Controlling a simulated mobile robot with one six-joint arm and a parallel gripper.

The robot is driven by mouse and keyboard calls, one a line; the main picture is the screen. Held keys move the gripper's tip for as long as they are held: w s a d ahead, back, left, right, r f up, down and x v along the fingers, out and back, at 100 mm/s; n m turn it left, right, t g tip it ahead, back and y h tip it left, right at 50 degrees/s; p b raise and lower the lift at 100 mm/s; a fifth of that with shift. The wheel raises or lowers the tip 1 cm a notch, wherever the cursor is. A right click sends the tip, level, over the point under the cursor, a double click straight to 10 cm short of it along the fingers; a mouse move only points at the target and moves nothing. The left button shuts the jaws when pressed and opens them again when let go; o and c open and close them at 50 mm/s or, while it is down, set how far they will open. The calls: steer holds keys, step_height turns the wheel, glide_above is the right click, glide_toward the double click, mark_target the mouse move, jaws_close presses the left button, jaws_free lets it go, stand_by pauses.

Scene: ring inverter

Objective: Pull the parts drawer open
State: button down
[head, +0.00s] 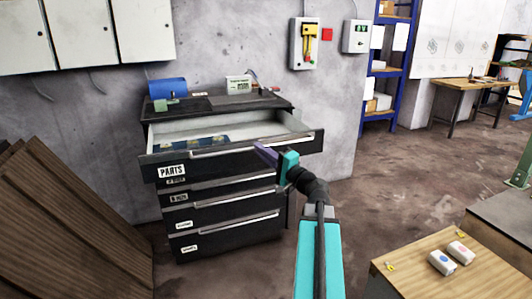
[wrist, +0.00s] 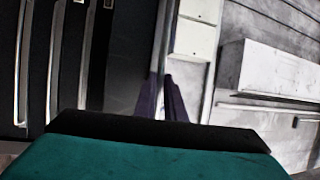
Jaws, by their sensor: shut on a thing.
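The parts drawer (head: 172,157) is the top drawer of a black cabinet, with a white "PARTS" label. It stands pulled out, its pale inside (head: 250,133) showing from above. A long silver handle (head: 225,150) runs along its front. My gripper (head: 264,153) reaches the front from the right, its purple fingers shut on the handle. In the wrist view, turned sideways, my gripper's fingers (wrist: 162,100) close around the handle (wrist: 164,40). The exact contact is partly hidden. A blue tray with yellowish round items (head: 195,143) lies inside the drawer at the left.
Lower drawers (head: 225,222) with silver handles are shut. Brown wooden panels (head: 65,225) lean at the left. A wooden table (head: 475,283) is at front right. The floor right of the cabinet is clear.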

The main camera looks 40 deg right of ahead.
steer(key=c, duration=1.8)
jaws_free()
steer(key=shift+s, duration=0.1)
steer(key=s+b, duration=0.1)
steer(key=s, duration=0.2)
steer(key=s+f+b, duration=0.1)
steer(key=s, duration=0.1)
steer(key=shift+s+d+f, duration=0.2)
steer(key=shift+s, duration=0.2)
steer(key=s+b, duration=0.2)
steer(key=b, duration=0.5)
steer(key=shift+s+f+b, duration=0.15)
steer(key=shift+f+b, duration=0.05)
steer(key=shift+b, duration=0.2)
steer(key=shift+s+d+f+b, duration=0.1)
steer(key=shift+s+f+b, duration=0.1)
steer(key=shift+s+b, duration=1.4)
steer(key=shift+s+f+b, duration=0.2)
steer(key=shift+s+b, duration=0.85)
steer(key=shift+b, duration=1.05)
